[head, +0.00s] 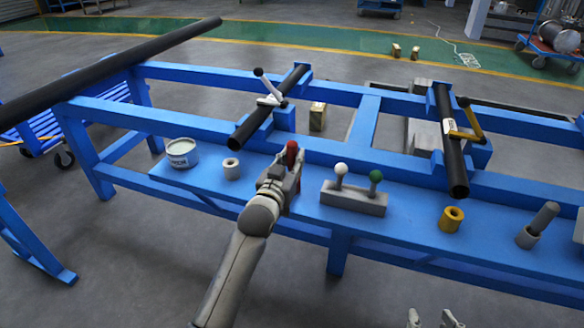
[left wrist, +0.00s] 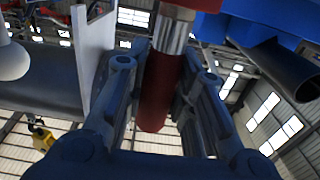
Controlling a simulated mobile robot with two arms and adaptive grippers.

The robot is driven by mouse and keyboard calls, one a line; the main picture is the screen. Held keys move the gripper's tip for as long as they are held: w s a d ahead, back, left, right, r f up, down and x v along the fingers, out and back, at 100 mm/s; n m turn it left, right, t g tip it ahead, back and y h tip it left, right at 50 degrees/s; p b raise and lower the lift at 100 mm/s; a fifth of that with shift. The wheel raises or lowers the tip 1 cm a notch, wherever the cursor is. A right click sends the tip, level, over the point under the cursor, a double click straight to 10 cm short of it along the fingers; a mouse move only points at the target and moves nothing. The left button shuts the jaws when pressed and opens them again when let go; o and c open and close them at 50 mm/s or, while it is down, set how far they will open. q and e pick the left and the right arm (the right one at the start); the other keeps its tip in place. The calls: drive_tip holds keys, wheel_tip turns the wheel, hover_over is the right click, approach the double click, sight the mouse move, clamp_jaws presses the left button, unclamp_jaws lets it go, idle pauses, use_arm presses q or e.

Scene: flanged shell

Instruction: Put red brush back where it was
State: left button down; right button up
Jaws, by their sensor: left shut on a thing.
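The red brush (head: 292,152) shows as a red tip above my left gripper (head: 287,178) in the head view. The gripper is shut on it, over the blue bench shelf, left of the knob block. In the left wrist view the red brush (left wrist: 160,92) stands between the two fingers, with a silver band above its red shaft. A grey hollow cup (head: 231,169) is left of the gripper, and a yellow hollow cup (head: 451,219) is farther right. My right gripper (head: 434,319) shows only its fingertips at the bottom edge, apart, with nothing visible between them.
A white tin (head: 182,153) stands at the shelf's left end. A grey block (head: 354,198) carries a white and a green knob. A grey holder with a rod (head: 537,226) stands at right. Black pipes (head: 270,108) lie across the blue frame (head: 330,150) behind.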

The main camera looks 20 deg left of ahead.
use_arm(q)
drive_tip(key=shift+f, duration=0.6)
drive_tip(key=shift+f+p, duration=0.25)
drive_tip(key=shift+p, duration=0.1)
use_arm(e)
drive_tip(key=shift+s+d+f+g, duration=0.2)
drive_tip(key=shift+s+f+g, duration=0.2)
drive_tip(key=shift+f, duration=0.1)
use_arm(q)
drive_tip(key=c, duration=1.7)
unclamp_jaws()
drive_tip(key=shift+f, duration=0.2)
drive_tip(key=o, duration=0.5)
drive_tip(key=shift+c, duration=0.2)
use_arm(e)
drive_tip(key=shift+w+r, duration=0.1)
drive_tip(key=shift+r, duration=0.05)
drive_tip(key=shift+w, duration=0.1)
